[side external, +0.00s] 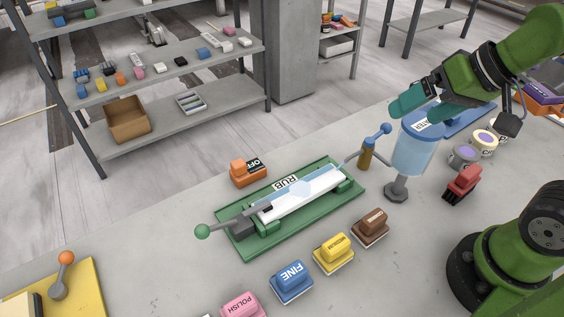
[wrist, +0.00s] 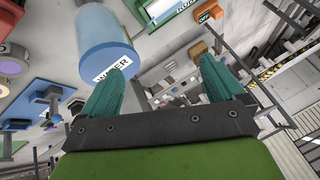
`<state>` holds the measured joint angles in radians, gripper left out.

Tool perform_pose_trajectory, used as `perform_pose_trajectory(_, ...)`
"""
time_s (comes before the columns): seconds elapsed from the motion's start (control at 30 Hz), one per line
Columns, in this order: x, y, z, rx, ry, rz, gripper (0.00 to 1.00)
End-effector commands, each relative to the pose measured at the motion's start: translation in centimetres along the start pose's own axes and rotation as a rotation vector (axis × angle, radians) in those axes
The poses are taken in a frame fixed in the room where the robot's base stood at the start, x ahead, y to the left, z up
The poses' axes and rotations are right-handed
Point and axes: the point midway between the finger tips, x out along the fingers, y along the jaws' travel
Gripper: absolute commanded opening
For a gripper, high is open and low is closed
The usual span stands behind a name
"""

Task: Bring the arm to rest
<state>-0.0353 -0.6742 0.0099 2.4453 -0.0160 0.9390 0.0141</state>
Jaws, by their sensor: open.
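My gripper (side external: 405,103) is at the upper right of the side external view, close beside the top of a blue see-through water container (side external: 410,152) on a grey stand. In the wrist view its two teal fingers (wrist: 168,90) are spread apart with nothing between them. The container (wrist: 102,45) shows there just beyond the left finger, with its label partly hidden by that finger. I cannot tell whether the finger touches it.
A green tray (side external: 245,247) marked RUB holds a long white block in a clamp. Blocks in pink, blue (side external: 291,282), yellow (side external: 333,254) and brown (side external: 370,228) line its front. An orange block (side external: 247,174) stands behind. A red brush (side external: 463,184) and round pots (side external: 463,157) lie right.

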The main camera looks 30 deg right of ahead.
Motion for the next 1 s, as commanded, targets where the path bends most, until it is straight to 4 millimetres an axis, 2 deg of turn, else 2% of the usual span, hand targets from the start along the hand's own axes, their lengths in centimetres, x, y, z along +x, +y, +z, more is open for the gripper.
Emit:
perform_pose_trajectory(0.07,-0.41,0.86,0.19,0.011,0.042,-0.003,0.95)
perform_pose_trajectory(0.2,-0.55,1.33,0.29,0.013,0.066,-0.004,0.95)
perform_pose_trajectory(1.0,-0.55,1.25,0.27,0.013,0.064,-0.004,0.95)
